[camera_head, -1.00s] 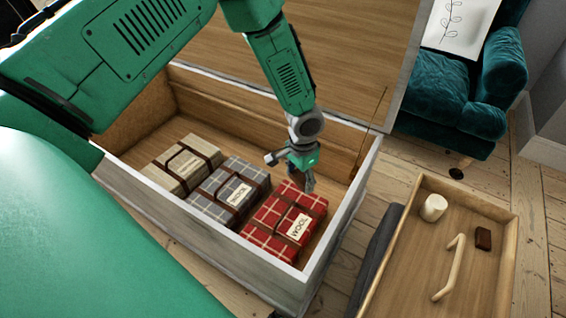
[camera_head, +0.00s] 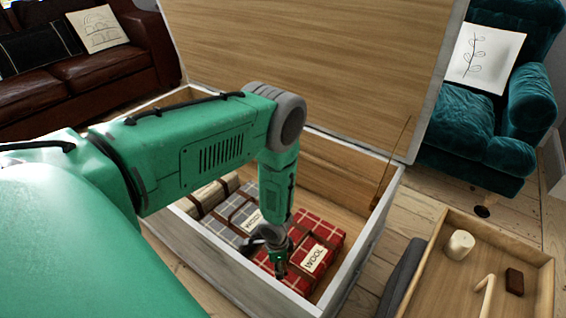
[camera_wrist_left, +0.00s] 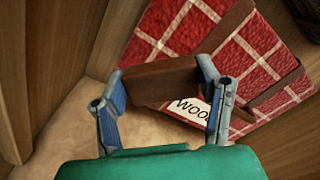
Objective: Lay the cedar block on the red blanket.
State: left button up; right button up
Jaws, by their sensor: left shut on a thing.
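The red blanket (camera_head: 326,240) is a folded plaid bundle with brown straps and a WOOL label, lying at the right end inside the open chest. It also fills the upper right of the left wrist view (camera_wrist_left: 262,45). My left gripper (camera_head: 279,266) points down over the blanket's left side. In the left wrist view its fingers are shut on the cedar block (camera_wrist_left: 158,83), a plain brown piece spanning between the pads. The block overlaps the blanket's edge and label in that view; I cannot tell whether it touches. My right gripper is in neither current view.
The grey plaid blanket (camera_head: 238,212) and a beige bundle (camera_head: 205,200) lie left of the red one. The chest's pale wall (camera_head: 377,228) surrounds them, and its lid (camera_head: 310,70) stands open behind. A wooden tray (camera_head: 415,304) holding a candle and a dark brown bar is at right.

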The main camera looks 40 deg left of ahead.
pick_arm(q)
jog(key=f, duration=0.1)
jog(key=f+b, duration=0.1)
jog(key=shift+a+f, duration=0.25)
jog(key=shift+f, duration=0.05)
jog(key=f+b, duration=0.2)
jog(key=shift+w+d+f+b, duration=0.1)
jog(key=shift+d+f+b, duration=0.15)
jog(key=shift+f+b, duration=0.15)
jog(key=shift+r, duration=0.15)
jog(key=shift+a, duration=0.1)
pick_arm(e)
jog(key=f, duration=0.4)
jog(key=shift+a+f, duration=0.1)
jog(key=shift+a, duration=0.1)
pick_arm(q)
jog(key=o, duration=0.9)
jog(key=shift+a+f, duration=0.1)
jog(key=shift+f, duration=0.1)
jog(key=shift+o, duration=0.2)
